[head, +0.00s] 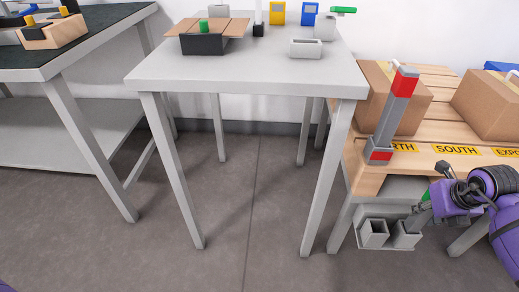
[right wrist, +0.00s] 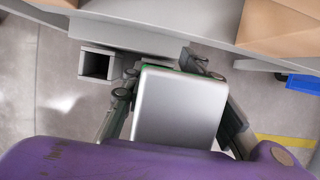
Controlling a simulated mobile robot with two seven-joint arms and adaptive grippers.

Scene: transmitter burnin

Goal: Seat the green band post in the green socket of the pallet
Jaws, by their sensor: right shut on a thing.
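My right gripper (head: 422,212) is shut on the grey green band post, low beside the pallet's near side. In the right wrist view the post's flat, square grey end (right wrist: 180,105) fills the space between the fingers, with a little green at its far edge. In the head view some green shows at the fingers. Just below them are two grey square sockets, an open, empty left one (head: 374,233) and a right one (head: 405,236). The post's lower end is hidden, so I cannot tell whether it is inside the right socket. My left gripper is not in view.
A grey post with red bands (head: 394,108) stands tilted at the pallet's (head: 430,160) left corner. Cardboard boxes (head: 410,105) sit on the pallet. A grey table (head: 250,70) holding a black box (head: 203,44) stands to the left. The floor between is clear.

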